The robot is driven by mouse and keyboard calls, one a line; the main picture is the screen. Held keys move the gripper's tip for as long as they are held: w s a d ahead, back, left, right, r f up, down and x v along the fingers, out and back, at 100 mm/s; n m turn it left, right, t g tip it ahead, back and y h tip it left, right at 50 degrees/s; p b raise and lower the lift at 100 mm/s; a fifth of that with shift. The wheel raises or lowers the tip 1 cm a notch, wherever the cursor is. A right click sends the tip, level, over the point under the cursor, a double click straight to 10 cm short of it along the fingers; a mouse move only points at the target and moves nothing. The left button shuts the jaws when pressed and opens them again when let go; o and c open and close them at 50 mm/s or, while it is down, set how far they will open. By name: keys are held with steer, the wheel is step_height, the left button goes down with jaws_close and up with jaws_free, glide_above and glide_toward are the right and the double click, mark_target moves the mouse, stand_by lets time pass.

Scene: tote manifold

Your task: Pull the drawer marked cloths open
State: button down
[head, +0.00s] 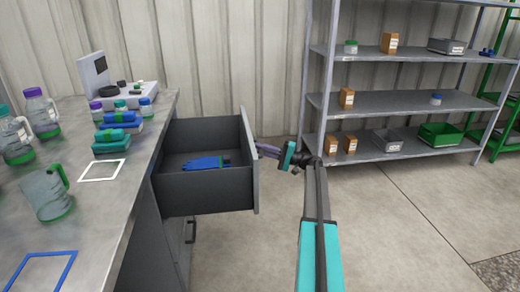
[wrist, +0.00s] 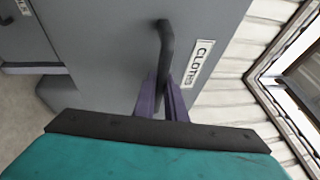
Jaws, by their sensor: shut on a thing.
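The drawer (head: 205,190) under the metal bench is pulled well out. Its grey front carries a white label reading CLOTHS (wrist: 198,62) in the wrist view. A blue cloth or glove (head: 205,163) lies inside the drawer. My gripper (head: 262,150) is at the outer face of the drawer front. In the wrist view its purple fingers (wrist: 163,98) are shut on the dark bar handle (wrist: 165,45) beside the label. The fingertips are partly hidden behind the gripper body.
The bench (head: 90,210) holds bottles, a jug (head: 48,195), small boxes and a scale at the left. Another handle (head: 191,231) shows below the open drawer. A shelf rack (head: 395,105) with boxes and bins stands at the right. The floor between is clear.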

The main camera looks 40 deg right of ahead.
steer(key=shift+w+d+r, duration=0.1)
steer(key=shift+r, duration=0.1)
steer(key=c, duration=1.8)
jaws_free()
steer(key=shift+a+f, duration=0.15)
steer(key=shift+a, duration=0.05)
steer(key=shift+p+v, duration=1)
steer(key=shift+v, duration=5.95)
steer(key=shift+f, duration=0.1)
